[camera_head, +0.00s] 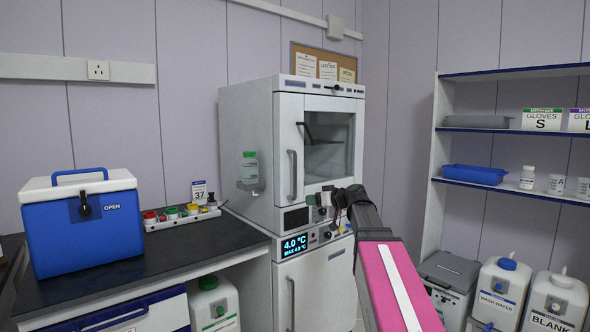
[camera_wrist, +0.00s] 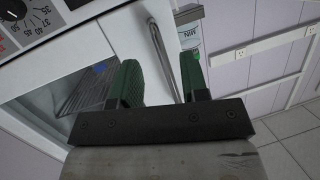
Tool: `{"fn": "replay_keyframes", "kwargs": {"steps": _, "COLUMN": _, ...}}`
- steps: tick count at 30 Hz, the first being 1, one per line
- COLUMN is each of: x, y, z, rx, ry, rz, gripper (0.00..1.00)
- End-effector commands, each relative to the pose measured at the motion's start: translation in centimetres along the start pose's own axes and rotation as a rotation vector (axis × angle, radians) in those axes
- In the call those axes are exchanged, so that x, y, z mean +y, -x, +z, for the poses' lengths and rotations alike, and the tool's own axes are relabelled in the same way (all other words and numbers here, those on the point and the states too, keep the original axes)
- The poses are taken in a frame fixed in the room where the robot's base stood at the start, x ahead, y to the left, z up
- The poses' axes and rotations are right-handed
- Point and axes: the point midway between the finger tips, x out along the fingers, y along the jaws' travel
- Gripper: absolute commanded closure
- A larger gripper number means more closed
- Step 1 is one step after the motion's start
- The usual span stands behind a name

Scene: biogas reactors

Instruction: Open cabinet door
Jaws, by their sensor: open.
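The white cabinet (camera_head: 255,150) stands in the corner. Its upper door (camera_head: 328,180) has a glass window (camera_head: 328,148) and appears shut. A vertical metal handle (camera_head: 292,160) runs along the door's left edge. My gripper (camera_head: 322,199) is in front of the cabinet, near the lower part of the upper door and right of the handle in the head view. In the wrist view my gripper (camera_wrist: 161,76) is open, with green fingers apart. The metal handle (camera_wrist: 163,50) shows between the fingers there; contact cannot be told. A rack (camera_wrist: 88,92) shows behind the glass.
A lower door (camera_head: 315,290) with its own handle sits below the display panel (camera_head: 295,244). A bottle (camera_head: 249,168) sits on the cabinet's left side. A blue cooler box (camera_head: 85,225) stands on the left bench. Shelves (camera_head: 510,135) and jugs (camera_head: 500,290) stand at right.

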Motion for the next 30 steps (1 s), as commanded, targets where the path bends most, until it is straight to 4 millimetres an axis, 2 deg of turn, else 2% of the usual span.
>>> {"fn": "replay_keyframes", "kwargs": {"steps": 1, "x": 0.2, "y": 0.5, "z": -2.8, "rx": 0.055, "ry": 0.035, "rz": -0.005, "gripper": 0.59}}
{"fn": "replay_keyframes", "kwargs": {"steps": 3, "x": 0.1, "y": 1.2, "z": -5.7, "rx": 0.118, "ry": 0.075, "rz": -0.012, "gripper": 0.59}}
{"fn": "replay_keyframes", "kwargs": {"steps": 6, "x": -0.1, "y": 2.1, "z": -8.6, "rx": 0.185, "ry": 0.115, "rz": -0.015, "gripper": 0.59}}
{"fn": "replay_keyframes", "kwargs": {"steps": 9, "x": -0.2, "y": 2.6, "z": -10.1, "rx": 0.221, "ry": 0.139, "rz": -0.017, "gripper": 0.59}}
{"fn": "replay_keyframes", "kwargs": {"steps": 13, "x": -0.3, "y": 2.3, "z": -10.8, "rx": 0.235, "ry": 0.146, "rz": -0.019, "gripper": 0.59}}
{"fn": "replay_keyframes", "kwargs": {"steps": 16, "x": -0.3, "y": 1.2, "z": -11.1, "rx": 0.234, "ry": 0.146, "rz": -0.019, "gripper": 0.59}}
{"fn": "replay_keyframes", "kwargs": {"steps": 30, "x": -0.5, "y": -6.3, "z": -12.8, "rx": 0.232, "ry": 0.144, "rz": -0.019, "gripper": 0.59}}
